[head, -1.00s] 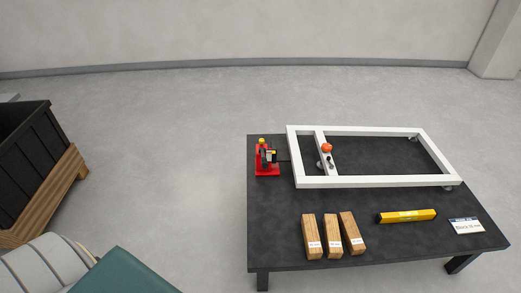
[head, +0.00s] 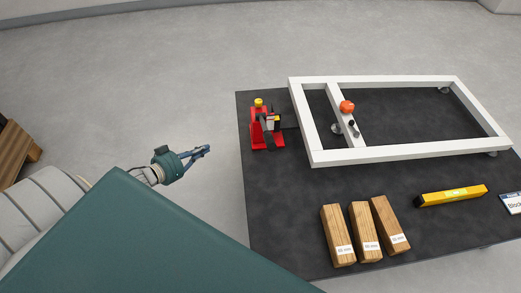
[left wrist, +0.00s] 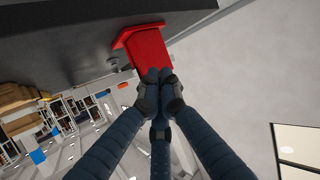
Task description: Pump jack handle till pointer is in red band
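The red jack (head: 256,133) stands on the dark table's left edge, beside the white frame. It has a yellow top, and a dark part that may be its handle sticks out in front. A small box with coloured marks sits on its right side; I cannot read a pointer or red band there. My left gripper (head: 204,152) is left of the jack, off the table edge and apart from it. In the left wrist view the left fingertips (left wrist: 159,77) are together, with nothing seen between them, and the red jack (left wrist: 150,48) shows beyond. My right gripper is not in view.
The white frame (head: 405,153) with an orange knob (head: 347,106) fills the table's back. Several wooden blocks (head: 365,232) and a yellow level (head: 452,195) lie in front, with a card (head: 512,204) at right. Bare table (head: 280,195) lies before the jack.

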